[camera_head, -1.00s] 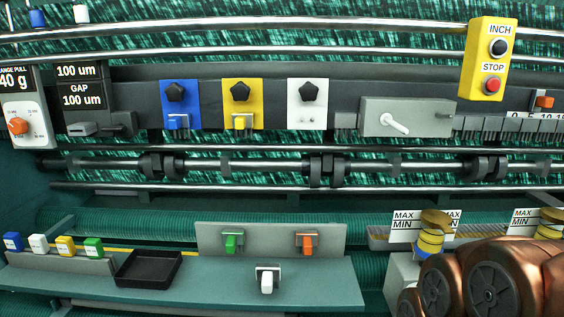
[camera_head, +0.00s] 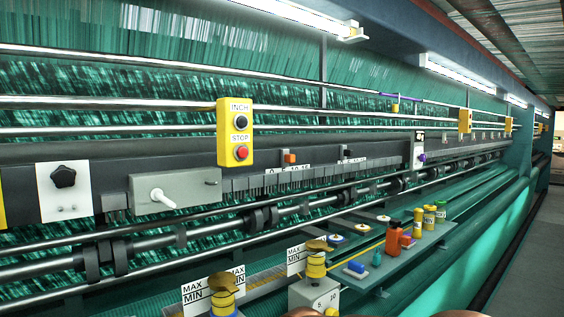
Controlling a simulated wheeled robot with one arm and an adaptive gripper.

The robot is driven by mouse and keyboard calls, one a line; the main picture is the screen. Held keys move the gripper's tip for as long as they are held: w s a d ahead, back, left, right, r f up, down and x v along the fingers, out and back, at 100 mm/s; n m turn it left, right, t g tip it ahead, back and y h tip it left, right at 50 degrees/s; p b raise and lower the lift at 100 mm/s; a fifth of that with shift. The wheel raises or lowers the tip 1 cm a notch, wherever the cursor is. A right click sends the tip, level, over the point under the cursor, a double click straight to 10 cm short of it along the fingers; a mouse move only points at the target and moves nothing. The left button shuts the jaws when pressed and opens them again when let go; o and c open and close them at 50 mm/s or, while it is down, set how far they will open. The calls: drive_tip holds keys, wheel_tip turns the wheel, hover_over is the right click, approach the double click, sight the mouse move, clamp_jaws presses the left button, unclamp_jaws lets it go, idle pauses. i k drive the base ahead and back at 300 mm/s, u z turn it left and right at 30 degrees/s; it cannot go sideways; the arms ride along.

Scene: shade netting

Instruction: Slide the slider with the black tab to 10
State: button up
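A small slider with a black tab (camera_head: 346,152) sits on the machine's grey front rail, right of centre. A white scale strip lies at it, but its numbers are too small to read, so I cannot tell its setting. To its left is a similar slider with an orange tab (camera_head: 290,158), over a white scale marked with 0, 5, 10 and 15. My gripper is not in view. Only a sliver of my copper-coloured arm shows at the bottom edge.
A yellow INCH/STOP box (camera_head: 235,133) hangs left of the sliders. A grey lever box (camera_head: 176,190) is further left. Below, yellow spools (camera_head: 316,266) stand by MAX/MIN plates, and a shelf (camera_head: 400,262) holds bottles and small items. An open aisle (camera_head: 530,250) runs along the right.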

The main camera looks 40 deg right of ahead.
sight(344, 153)
drive_tip(key=z, duration=3.3)
drive_tip(key=i, duration=1.1)
drive_tip(key=u, duration=2.8)
